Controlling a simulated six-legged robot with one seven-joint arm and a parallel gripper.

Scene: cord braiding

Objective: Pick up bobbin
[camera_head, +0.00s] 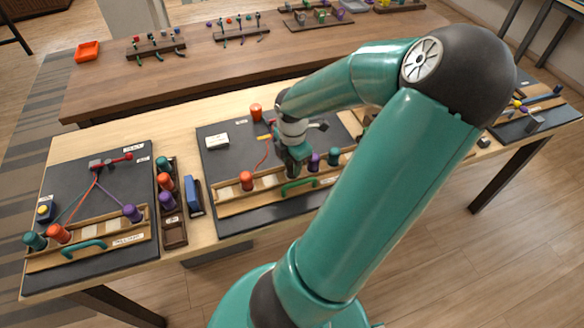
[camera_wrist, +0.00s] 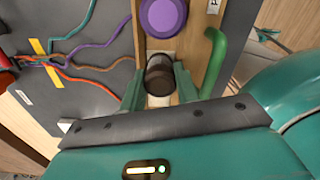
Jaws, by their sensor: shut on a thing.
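My gripper (camera_head: 297,170) is over the wooden rail (camera_head: 273,184) of the middle board, between an orange bobbin (camera_head: 246,181) and a purple bobbin (camera_head: 314,162). A teal bobbin (camera_head: 333,158) stands right of the purple one. In the wrist view, the two teal fingers of my gripper (camera_wrist: 158,88) are shut on a dark brown cylinder (camera_wrist: 158,66), which looks like a bobbin seen end-on. A pale square shows beneath it. The purple bobbin also shows just beyond it in the wrist view (camera_wrist: 163,15). In the head view, my gripper hides the held bobbin.
A green handle (camera_head: 298,188) is fixed at the rail's front. Coloured cords (camera_wrist: 85,60) lie on the dark board beside the rail. A narrow bobbin rack (camera_head: 174,232) and a blue block (camera_head: 193,197) lie to the left. Another braiding board (camera_head: 110,200) fills the table's left end.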

